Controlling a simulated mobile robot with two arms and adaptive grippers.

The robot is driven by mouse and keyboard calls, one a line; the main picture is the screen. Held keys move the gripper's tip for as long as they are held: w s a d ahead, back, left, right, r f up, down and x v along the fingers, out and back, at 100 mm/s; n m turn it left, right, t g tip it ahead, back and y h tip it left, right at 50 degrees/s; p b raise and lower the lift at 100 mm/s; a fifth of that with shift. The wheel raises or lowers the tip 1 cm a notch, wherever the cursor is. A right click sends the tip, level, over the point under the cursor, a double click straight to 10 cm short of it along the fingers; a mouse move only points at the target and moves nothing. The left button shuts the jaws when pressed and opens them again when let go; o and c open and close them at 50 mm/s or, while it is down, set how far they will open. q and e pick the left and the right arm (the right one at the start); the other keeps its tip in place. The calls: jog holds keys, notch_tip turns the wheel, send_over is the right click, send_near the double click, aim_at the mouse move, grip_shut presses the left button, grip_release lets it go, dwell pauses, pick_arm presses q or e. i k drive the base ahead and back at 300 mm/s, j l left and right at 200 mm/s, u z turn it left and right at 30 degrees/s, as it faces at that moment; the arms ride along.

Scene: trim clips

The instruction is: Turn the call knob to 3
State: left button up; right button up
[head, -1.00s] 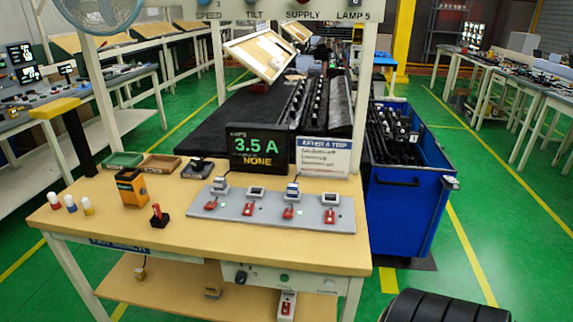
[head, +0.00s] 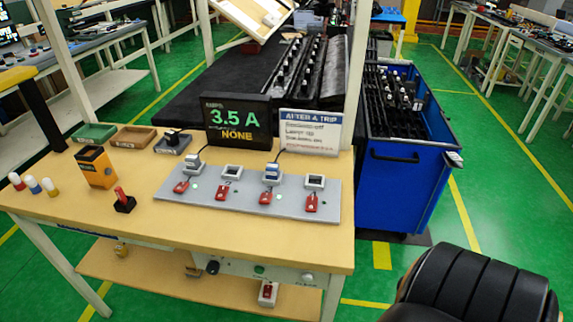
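Neither of my grippers is in view. The workbench (head: 215,245) stands ahead. Its front panel, under the top's front edge, carries a dark knob (head: 212,267), a green round part (head: 259,269) and a pale round part (head: 307,278). The labels there are too small to read, so I cannot tell which is the call knob or its setting. A black display (head: 237,122) on the bench reads "3.5 A" and "NONE". A sign headed "AFTER A TRIP" (head: 311,131) stands beside it.
A grey strip (head: 245,200) with several red switches lies on the bench. An orange box (head: 96,166), a red-handled part (head: 123,199) and small capped cylinders (head: 33,184) stand left. A blue trolley (head: 404,195) is at right. A black ribbed form (head: 478,285) fills the lower right.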

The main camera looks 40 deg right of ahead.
aim_at(212, 267)
jog(key=i+l+z, duration=0.1)
jog(key=l, duration=0.3)
jog(key=i+l+z, duration=0.1)
jog(key=l, duration=0.3)
jog(key=i+l+z, duration=0.1)
jog(key=l, duration=0.3)
jog(key=j+z, duration=1)
jog(key=l+u, duration=0.5)
